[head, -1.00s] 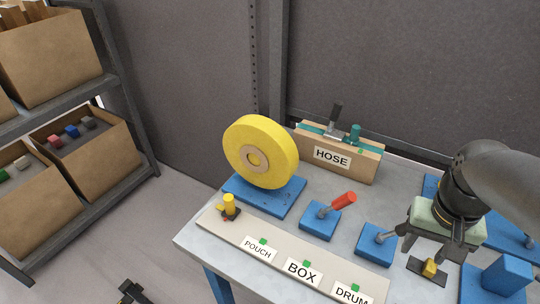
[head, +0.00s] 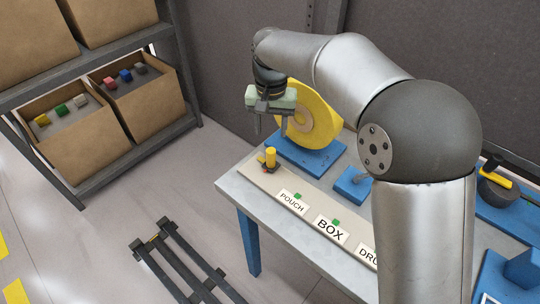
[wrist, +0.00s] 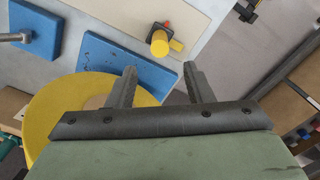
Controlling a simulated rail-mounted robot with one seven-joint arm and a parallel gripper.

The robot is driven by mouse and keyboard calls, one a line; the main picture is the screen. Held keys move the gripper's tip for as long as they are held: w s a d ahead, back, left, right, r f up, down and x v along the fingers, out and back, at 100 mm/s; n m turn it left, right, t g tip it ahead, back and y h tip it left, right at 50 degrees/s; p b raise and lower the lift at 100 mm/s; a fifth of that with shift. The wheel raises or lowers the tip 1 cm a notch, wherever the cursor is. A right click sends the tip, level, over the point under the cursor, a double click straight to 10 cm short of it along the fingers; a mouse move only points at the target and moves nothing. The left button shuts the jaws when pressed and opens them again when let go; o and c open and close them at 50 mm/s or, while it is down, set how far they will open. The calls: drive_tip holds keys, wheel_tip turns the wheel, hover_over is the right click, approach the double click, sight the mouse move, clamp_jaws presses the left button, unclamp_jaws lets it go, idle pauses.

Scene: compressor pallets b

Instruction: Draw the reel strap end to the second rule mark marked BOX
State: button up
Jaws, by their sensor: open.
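The yellow reel (head: 312,118) stands upright on a blue base (head: 308,152) on the table. A small yellow strap end (head: 270,157) sits at the left end of the pale rule board (head: 264,180), and it also shows in the wrist view (wrist: 160,43). The BOX label (head: 331,229) with a green mark (head: 335,222) is between the POUCH label (head: 292,202) and the partly hidden DRUM label (head: 368,255). My gripper (head: 270,131) is open and empty, above and behind the strap end, in front of the reel. Its fingers (wrist: 158,90) point toward the board in the wrist view.
My arm hides much of the table's right side. A blue block (head: 352,185) stands near the reel. A shelf with boxes (head: 140,95) of small coloured blocks is at left. A dark rail frame (head: 187,262) lies on the floor.

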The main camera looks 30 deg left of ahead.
sight(271, 156)
wheel_tip(271, 156, down, 12)
drive_tip(key=shift+r+p, duration=0.2)
drive_tip(key=shift+p, duration=0.25)
clamp_jaws()
